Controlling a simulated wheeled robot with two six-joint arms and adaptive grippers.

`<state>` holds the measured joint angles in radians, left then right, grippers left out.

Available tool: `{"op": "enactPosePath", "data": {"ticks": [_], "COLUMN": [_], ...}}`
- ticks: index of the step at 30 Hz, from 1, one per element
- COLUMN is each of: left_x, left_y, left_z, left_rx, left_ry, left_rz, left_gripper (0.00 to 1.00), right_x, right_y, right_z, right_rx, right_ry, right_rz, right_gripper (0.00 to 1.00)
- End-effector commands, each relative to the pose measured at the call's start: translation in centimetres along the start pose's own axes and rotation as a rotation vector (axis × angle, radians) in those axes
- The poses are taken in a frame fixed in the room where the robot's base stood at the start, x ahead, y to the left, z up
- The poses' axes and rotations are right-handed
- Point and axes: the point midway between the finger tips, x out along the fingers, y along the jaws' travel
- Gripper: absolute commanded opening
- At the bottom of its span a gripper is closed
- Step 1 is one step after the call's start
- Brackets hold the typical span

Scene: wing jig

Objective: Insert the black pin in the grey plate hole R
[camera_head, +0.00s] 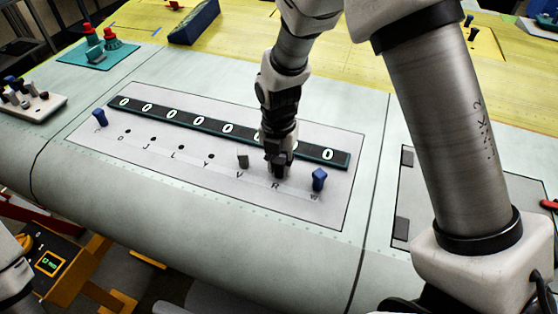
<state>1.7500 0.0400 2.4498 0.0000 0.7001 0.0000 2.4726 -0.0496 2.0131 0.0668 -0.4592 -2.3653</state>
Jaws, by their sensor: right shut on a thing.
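The grey plate (215,190) lies on the large pale curved surface, with a row of small holes and letters beneath them. My right gripper (278,168) points down at the plate just above the letter R. It is shut on the dark pin, which is mostly hidden between the fingers. Hole R is covered by the gripper, so I cannot tell whether the pin is in it.
A dark strip with a row of white zeros (172,115) runs along the plate's back, partly behind my gripper. A white block with several pins (45,104) is at far left. A dark blue box (195,22) lies behind.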

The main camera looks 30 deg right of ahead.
Motion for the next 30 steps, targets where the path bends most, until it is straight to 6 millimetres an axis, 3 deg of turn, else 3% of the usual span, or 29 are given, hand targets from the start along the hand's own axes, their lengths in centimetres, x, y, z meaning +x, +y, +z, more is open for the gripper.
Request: {"op": "enactPosePath", "data": {"ticks": [5,6,8,20,30], "left_x": [0.0,0.0,0.0,-0.1,0.0], "left_y": [0.0,0.0,0.0,0.0,0.0], "left_z": [0.0,0.0,0.0,0.0,0.0], "left_rx": [0.000,0.000,0.000,0.000,0.000], "left_ry": [0.000,0.000,0.000,0.000,0.000], "left_rz": [0.000,0.000,0.000,0.000,0.000], "left_gripper": [0.40,0.40,0.40,0.40,0.40], "right_x": [-0.1,-0.1,-0.1,-0.9,-8.8], "right_y": [0.2,0.2,0.2,0.2,0.3], "right_z": [0.2,0.2,0.2,0.2,0.3], "right_rx": [0.000,0.000,0.000,0.000,0.001], "right_ry": [-0.006,-0.007,-0.006,-0.006,-0.008], "right_rz": [0.007,0.007,0.007,0.006,0.009], "right_gripper": [0.00,0.35,0.54,0.54,0.54]}}
